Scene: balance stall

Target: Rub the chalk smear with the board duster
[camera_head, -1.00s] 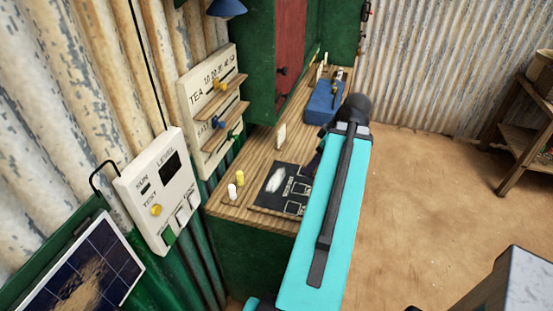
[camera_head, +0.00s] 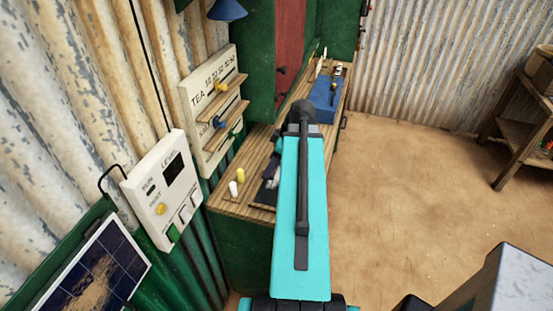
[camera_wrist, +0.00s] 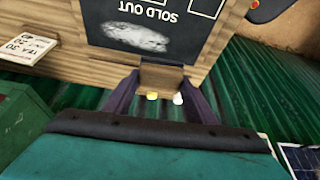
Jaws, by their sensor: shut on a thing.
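The black board (camera_wrist: 215,40), marked SOLD OUT, lies on the wooden counter (camera_wrist: 60,75). A white chalk smear (camera_wrist: 137,38) is on it in the wrist view. My gripper (camera_wrist: 161,80) is shut on a brownish block, the board duster (camera_wrist: 162,74). In the wrist view the duster shows at the board's near edge, just below the smear in the picture; I cannot tell whether it touches the board. In the head view my arm covers the smear and most of the board, leaving a dark corner (camera_head: 262,196).
A yellow chalk (camera_head: 241,174) and a white chalk (camera_head: 233,188) stand on the counter left of the board. A blue box (camera_head: 327,96) is farther back. Open floor lies right.

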